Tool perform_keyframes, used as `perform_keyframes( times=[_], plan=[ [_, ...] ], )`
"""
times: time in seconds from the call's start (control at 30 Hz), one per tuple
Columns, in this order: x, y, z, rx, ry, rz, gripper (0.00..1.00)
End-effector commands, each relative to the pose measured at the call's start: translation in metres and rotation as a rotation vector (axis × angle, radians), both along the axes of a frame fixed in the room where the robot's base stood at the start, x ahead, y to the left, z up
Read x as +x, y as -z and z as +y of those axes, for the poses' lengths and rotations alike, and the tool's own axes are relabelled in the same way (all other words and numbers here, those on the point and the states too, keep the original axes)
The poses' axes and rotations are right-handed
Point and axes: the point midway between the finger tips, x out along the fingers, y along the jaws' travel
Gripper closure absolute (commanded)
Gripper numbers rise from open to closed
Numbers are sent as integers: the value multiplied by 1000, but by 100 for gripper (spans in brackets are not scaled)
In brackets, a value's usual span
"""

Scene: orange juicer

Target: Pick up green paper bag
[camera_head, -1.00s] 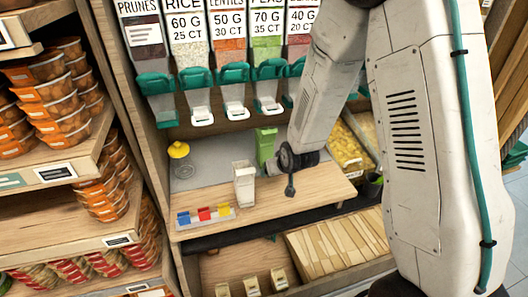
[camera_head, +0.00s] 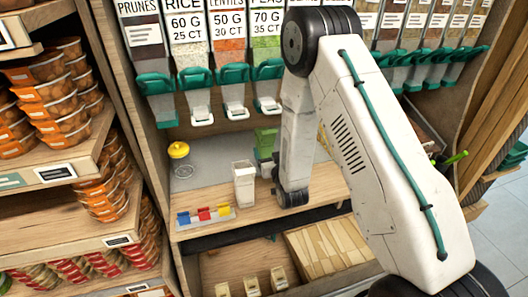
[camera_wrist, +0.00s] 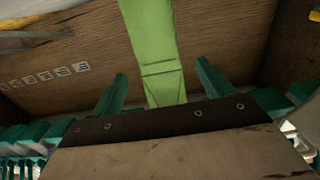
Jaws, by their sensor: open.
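The green paper bag (camera_head: 266,138) stands on the wooden counter under the dispensers, behind and right of a white paper bag. Its lower part is partly hidden by my gripper (camera_head: 264,165), which is low beside it. In the wrist view the green bag (camera_wrist: 150,45) runs down between the two teal fingers of my gripper (camera_wrist: 161,72). The fingers are open, with a visible gap on each side of the bag. I cannot tell how deep the bag sits between them.
The white paper bag (camera_head: 244,184) stands just left of my gripper. A yellow-topped jar (camera_head: 180,158) and coloured clips (camera_head: 204,215) are further left on the counter (camera_head: 222,201). Dispensers with teal handles (camera_head: 232,73) hang above.

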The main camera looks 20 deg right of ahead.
Motion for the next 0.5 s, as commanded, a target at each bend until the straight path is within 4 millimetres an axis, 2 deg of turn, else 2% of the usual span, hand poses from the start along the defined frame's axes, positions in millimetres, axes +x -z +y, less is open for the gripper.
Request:
perform_keyframes(
  times=[0.07, 0.2, 0.37, 0.5],
  plan=[
    [-1, 16, 0, 0, 0, 4, 20],
    [19, 13, 0, 1, 0, -2, 20],
    [29, 13, 0, 1, 0, -1, 20],
    [48, 13, 0, 1, 0, -1, 20]
  ],
)
